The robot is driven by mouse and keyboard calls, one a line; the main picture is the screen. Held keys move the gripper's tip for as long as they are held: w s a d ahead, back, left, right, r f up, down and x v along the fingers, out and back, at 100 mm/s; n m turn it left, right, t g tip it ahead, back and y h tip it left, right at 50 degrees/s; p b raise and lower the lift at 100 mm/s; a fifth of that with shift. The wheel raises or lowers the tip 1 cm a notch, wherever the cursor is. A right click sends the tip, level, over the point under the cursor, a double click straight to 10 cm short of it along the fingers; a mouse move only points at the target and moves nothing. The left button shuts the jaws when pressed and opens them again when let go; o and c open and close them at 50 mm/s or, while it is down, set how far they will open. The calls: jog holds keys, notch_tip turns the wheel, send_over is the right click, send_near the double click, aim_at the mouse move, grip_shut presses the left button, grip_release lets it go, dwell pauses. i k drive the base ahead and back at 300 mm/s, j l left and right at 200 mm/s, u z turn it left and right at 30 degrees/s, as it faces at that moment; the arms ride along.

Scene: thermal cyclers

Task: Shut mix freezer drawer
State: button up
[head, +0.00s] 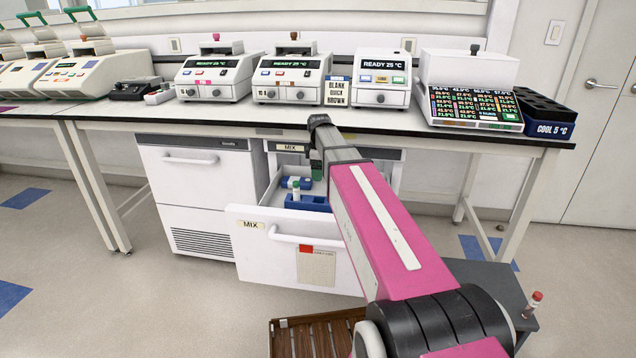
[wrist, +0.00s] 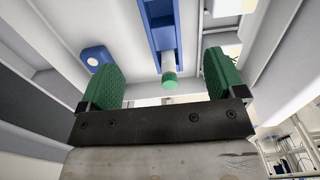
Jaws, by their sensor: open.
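The mix freezer drawer (head: 290,262) is pulled out from under the bench, its white front marked MIX, with a bar handle (head: 310,239). Inside are a blue rack (head: 308,203) and a white tube with a green cap (head: 296,184). My gripper (head: 317,163) is above the open drawer, pointing down, partly hidden by my arm. In the wrist view my gripper (wrist: 163,82) has its green fingers spread wide. The green-capped tube (wrist: 169,80) shows between them in that view, in line with the blue rack (wrist: 160,28); I cannot tell its distance from the fingers.
A closed white drawer unit (head: 200,195) stands left of the open drawer. Thermal cyclers (head: 290,80) line the bench top (head: 270,118) above. A red-capped tube (head: 533,303) stands at the lower right. The floor (head: 150,285) left of the drawer front is clear.

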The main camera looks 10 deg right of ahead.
aim_at(273, 244)
jog(key=k, duration=1.5)
jog(key=i, duration=0.25)
jog(key=i+u, duration=0.05)
